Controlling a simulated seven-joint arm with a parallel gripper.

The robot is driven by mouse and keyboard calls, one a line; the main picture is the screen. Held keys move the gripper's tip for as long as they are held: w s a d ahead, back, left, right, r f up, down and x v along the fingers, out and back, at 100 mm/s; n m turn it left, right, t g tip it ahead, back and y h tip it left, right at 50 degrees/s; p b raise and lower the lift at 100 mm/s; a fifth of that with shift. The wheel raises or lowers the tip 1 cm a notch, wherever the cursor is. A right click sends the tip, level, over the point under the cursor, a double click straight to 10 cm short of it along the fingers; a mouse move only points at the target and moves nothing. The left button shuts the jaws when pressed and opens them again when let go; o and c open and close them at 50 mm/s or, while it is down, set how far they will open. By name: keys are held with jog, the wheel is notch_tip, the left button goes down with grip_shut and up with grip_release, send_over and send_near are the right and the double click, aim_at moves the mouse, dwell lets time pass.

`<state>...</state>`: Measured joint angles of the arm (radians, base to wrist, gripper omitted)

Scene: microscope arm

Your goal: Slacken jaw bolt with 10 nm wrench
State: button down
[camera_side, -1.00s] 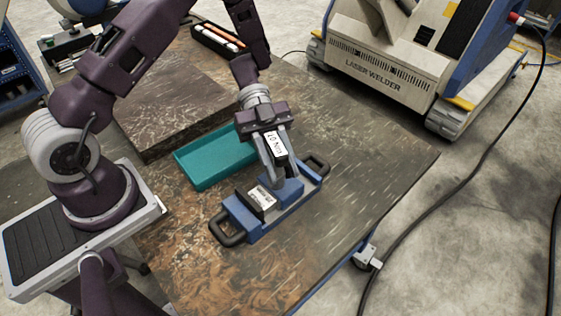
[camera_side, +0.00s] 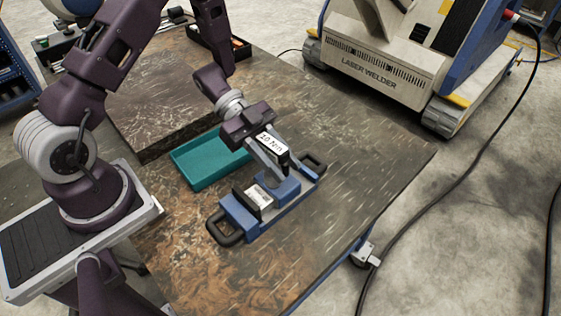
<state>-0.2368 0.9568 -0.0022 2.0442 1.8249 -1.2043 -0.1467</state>
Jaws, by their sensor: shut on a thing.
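My gripper (camera_side: 268,163) is shut on the 10 Nm wrench (camera_side: 271,144), whose white label reads "10 Nm" and whose end is black. The gripper leans down to the right over the blue vise (camera_side: 240,217) on the table. The wrench's lower end is close above the vise's right-hand blue block (camera_side: 284,187). I cannot tell whether it touches the jaw bolt; the bolt is hidden or too small to see. The vise has a black handle at each end and a pale labelled block (camera_side: 257,195) in its middle.
An open teal tray (camera_side: 203,163) lies just left of the vise on the dark worn table (camera_side: 360,170). A raised dark slab (camera_side: 160,95) is behind it. The table right of the vise is clear. A laser welder (camera_side: 390,75) stands on the floor beyond.

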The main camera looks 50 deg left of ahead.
jog(key=n+t, duration=0.1)
jog(key=t, duration=0.1)
jog(key=n+t, duration=0.2)
jog(key=shift+w+a+n+y, duration=0.1)
jog(key=shift+w+n+y, duration=0.2)
jog(key=shift+w+y, duration=0.1)
jog(key=n+t+y, duration=0.1)
jog(key=n+t, duration=0.1)
jog(key=shift+w+a+t, duration=0.1)
jog(key=shift+w+t, duration=0.05)
jog(key=shift+t, duration=0.25)
jog(key=shift+w+r+m+g+h, duration=0.1)
jog(key=shift+m+g+h, duration=0.2)
jog(key=shift+g, duration=0.2)
jog(key=shift+r, duration=2.95)
